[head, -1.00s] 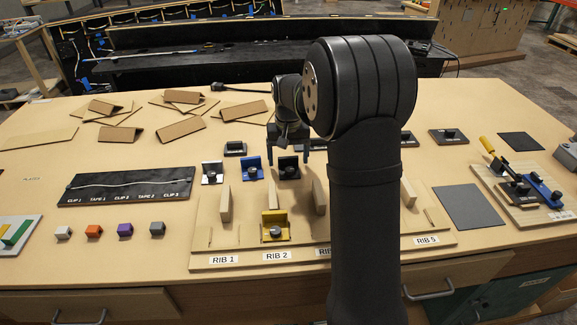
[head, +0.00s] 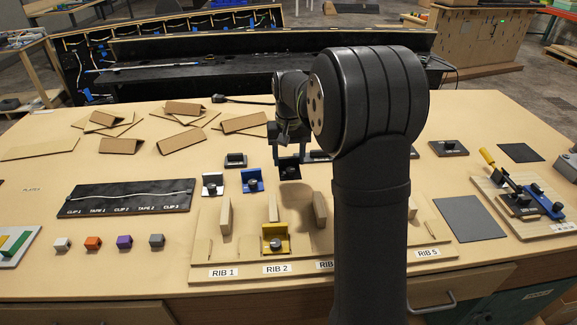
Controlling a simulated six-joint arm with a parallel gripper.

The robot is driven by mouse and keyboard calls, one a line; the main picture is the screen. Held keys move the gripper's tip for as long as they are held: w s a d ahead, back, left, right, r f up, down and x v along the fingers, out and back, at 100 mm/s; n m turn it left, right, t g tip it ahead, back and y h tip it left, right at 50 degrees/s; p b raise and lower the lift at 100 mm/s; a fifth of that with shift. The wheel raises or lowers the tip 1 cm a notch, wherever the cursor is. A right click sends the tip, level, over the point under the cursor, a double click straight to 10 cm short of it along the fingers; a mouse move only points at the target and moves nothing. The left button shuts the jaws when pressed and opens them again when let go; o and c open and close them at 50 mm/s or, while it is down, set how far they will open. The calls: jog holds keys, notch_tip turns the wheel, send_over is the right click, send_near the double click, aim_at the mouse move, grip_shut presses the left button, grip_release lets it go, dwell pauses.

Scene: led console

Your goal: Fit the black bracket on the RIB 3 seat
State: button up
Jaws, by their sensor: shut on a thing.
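The black bracket (head: 289,169) with its dark knob hangs in my gripper (head: 289,155), which is shut on it. It is held above the table, behind the ribbed board (head: 225,262), and a shadow falls below it. The yellow bracket (head: 275,238) sits at the RIB 2 place. The RIB 3 label (head: 323,265) is only partly visible; my arm hides the rest of it and part of the RIB 3 area.
A white bracket (head: 212,184) and a blue bracket (head: 251,180) stand left of the held one. Upright wooden ribs (head: 320,209) rise from the board. Small coloured blocks (head: 124,241) lie at left. A grey mat (head: 469,218) lies at right.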

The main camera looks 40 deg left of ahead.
jog(key=w+d+r, duration=0.3)
jog(key=d+r, duration=0.3)
jog(key=d, duration=0.5)
jog(key=s+d+f, duration=0.1)
jog(key=s+d, duration=0.7)
jog(key=s, duration=0.5)
jog(key=shift+s+f, duration=0.15)
jog(key=shift+f, duration=2.85)
jog(key=shift+f, duration=1.15)
jog(key=o, duration=1.1)
notch_tip(320, 180, up, 18)
jog(key=shift+f, duration=0.25)
jog(key=shift+f, duration=0.1)
